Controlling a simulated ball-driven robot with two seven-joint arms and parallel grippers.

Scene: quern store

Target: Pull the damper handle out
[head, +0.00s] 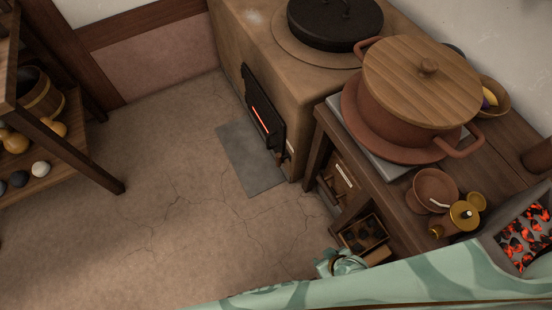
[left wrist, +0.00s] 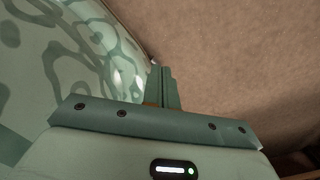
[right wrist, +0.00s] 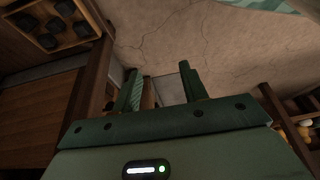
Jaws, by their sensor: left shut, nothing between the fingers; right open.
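The clay stove (head: 300,90) stands at the back, with a dark fire door (head: 262,108) glowing orange through a slot. A small dark fitting (head: 285,157) juts out low beside the door; it may be the damper handle, but it is too small to be sure. My right gripper (head: 341,262) is low at the bottom, in front of the side table and apart from the stove. In the right wrist view its fingers (right wrist: 162,88) are open and empty. My left gripper (left wrist: 163,88) is shut and empty in the left wrist view, over bare floor.
A side table (head: 400,190) holds a lidded pot (head: 420,85) and small vessels. Under it is a box of dark lumps (head: 363,235). Hot coals (head: 525,235) glow at the right. A shelf (head: 60,160) stands left. The floor (head: 150,180) between is clear.

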